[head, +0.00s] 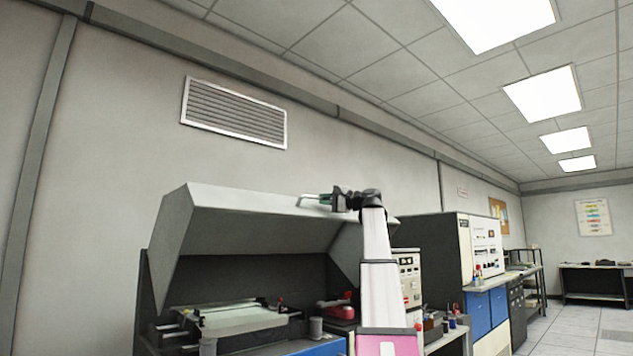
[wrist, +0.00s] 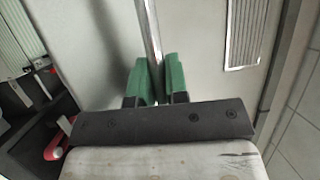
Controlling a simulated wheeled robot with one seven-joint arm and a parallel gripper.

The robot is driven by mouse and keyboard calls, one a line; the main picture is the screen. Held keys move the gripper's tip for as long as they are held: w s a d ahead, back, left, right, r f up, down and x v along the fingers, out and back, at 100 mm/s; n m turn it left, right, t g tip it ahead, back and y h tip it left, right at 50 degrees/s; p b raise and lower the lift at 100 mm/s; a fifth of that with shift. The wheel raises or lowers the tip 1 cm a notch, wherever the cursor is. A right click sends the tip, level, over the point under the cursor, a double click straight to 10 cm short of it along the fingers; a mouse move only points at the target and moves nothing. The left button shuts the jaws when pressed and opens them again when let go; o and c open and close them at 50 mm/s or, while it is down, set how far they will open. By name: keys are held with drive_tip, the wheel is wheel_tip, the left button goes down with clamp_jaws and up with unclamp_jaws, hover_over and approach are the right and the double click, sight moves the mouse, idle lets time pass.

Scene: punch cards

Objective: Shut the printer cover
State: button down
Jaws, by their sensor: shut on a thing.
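The printer cover (head: 235,199) is a large grey hood, raised and tilted open above the printer (head: 235,318) in the head view. A thin metal handle (head: 309,198) stands out from its upper front edge. My gripper (head: 326,199) is at this handle, its green fingertips closed on it. In the wrist view the handle (wrist: 150,35) is a light bar running up from between the green fingers of my gripper (wrist: 159,80). The grey cover surface (wrist: 115,25) shows beside it. Part of the cover's right side is hidden behind my arm.
A red device (head: 335,309) sits under the cover at the right. A wall vent (head: 234,113) is above the cover. Open floor lies at the far right.

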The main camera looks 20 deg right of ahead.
drive_tip(key=s+d+f+n+t+y, duration=0.1)
drive_tip(key=s+f+y, duration=0.15)
drive_tip(key=f, duration=0.95)
drive_tip(key=w+f+n+y, duration=0.1)
drive_tip(key=w+f+y, duration=0.1)
drive_tip(key=f, duration=1.4)
drive_tip(key=w+a+f+n+t+y, duration=0.1)
drive_tip(key=w+f+n+y, duration=0.1)
drive_tip(key=f, duration=1.5)
drive_tip(key=shift+w+a+f+n+t, duration=0.15)
drive_tip(key=shift+a+n+t, duration=0.15)
drive_tip(key=shift+f, duration=0.1)
drive_tip(key=c, duration=1.4)
unclamp_jaws()
drive_tip(key=shift+w, duration=0.1)
